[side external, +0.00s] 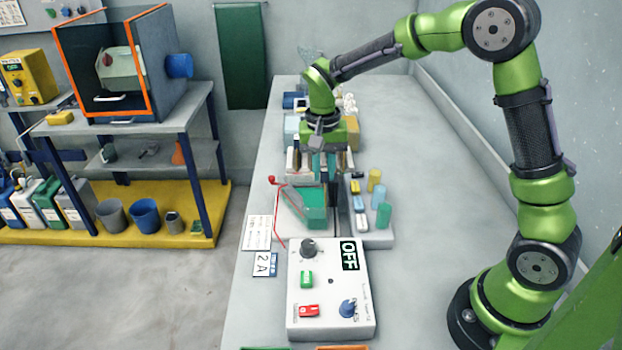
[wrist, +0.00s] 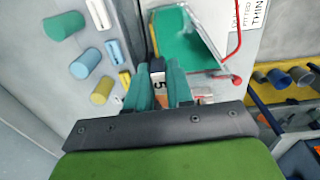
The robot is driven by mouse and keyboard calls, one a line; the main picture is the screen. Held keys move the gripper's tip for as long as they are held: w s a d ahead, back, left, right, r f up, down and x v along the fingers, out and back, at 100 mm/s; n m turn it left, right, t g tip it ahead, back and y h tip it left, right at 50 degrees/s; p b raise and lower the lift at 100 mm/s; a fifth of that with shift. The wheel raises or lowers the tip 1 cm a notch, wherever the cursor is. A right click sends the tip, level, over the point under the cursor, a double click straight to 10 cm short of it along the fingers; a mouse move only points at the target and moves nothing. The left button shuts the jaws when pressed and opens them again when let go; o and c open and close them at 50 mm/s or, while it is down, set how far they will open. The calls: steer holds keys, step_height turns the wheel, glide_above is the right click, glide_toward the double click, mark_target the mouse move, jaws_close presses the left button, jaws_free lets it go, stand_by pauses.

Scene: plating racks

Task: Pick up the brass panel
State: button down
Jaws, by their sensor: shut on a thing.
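My gripper (side external: 327,178) points down over the bench, behind the white control box and beside the green tank. In the wrist view its two teal fingers (wrist: 159,88) are shut on a narrow thing between them. This thing shows an orange-brown part and a white tag with a dark "5", and I take it to be the brass panel (wrist: 160,92). Its lower part is hard to make out. In the side view the fingers and a dark strip hide most of it, and I cannot tell whether it touches anything below.
The open green-lined tank (side external: 305,208) has a red wire along its edge. A grey plate (side external: 377,238) bears several coloured cylinders and small blocks. The control box (side external: 331,290) shows "OFF". Cards (side external: 257,232) lie at the left edge. Other items stand behind my gripper.

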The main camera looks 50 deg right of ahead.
step_height(320, 180, up, 4)
steer(key=shift+w+a+f, duration=0.1)
steer(key=shift+f, duration=0.1)
steer(key=s+a, duration=1)
steer(key=shift+r, duration=0.1)
steer(key=shift+r, duration=0.2)
steer(key=shift+d+r, duration=0.1)
steer(key=shift+r, duration=0.5)
